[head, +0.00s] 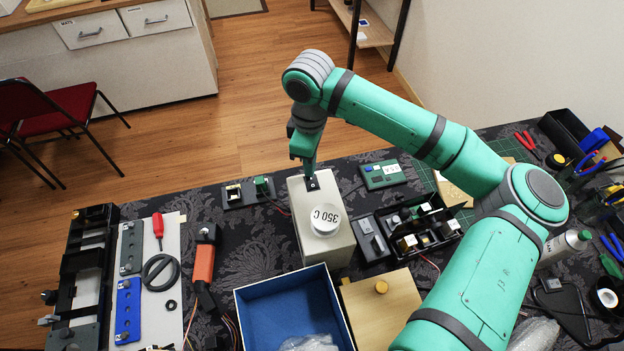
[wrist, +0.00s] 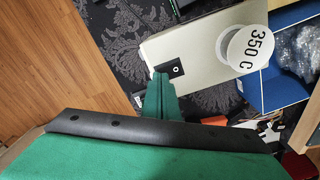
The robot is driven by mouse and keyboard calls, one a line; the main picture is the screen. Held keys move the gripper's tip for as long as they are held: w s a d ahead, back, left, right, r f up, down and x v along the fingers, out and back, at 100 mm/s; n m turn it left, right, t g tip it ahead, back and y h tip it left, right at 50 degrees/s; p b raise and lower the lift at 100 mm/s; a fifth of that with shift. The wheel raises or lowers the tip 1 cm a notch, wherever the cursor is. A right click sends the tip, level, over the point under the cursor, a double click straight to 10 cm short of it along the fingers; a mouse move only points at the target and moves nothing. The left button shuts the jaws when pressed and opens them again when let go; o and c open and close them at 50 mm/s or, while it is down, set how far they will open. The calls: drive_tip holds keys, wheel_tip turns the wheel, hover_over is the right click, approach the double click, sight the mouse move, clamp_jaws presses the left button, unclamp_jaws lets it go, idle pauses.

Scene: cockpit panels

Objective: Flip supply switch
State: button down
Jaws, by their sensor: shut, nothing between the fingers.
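A cream supply box (head: 325,240) stands on the dark patterned table, with a round white dial marked "350 C" (head: 326,219) on top. A small black switch plate (head: 312,184) sits near the far edge of its top. In the wrist view the black switch plate (wrist: 176,70) shows with a small light mark, and the dial (wrist: 247,48) lies to its right. My gripper (head: 308,172) points down at the switch, shut and empty. In the wrist view its green fingertips (wrist: 160,78) are right beside the plate. I cannot tell whether they touch it, or the switch's position.
A blue-lined open box (head: 288,308) and a wooden lidded box (head: 380,305) stand in front of the supply box. A black tray of parts (head: 418,232) is to its right. A small switch panel (head: 248,192) lies to its left.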

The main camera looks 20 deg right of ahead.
drive_tip(key=shift+f, duration=0.5)
idle(0.3)
wheel_tip(320, 180, up, 7)
idle(1.0)
drive_tip(key=shift+f, duration=3.5)
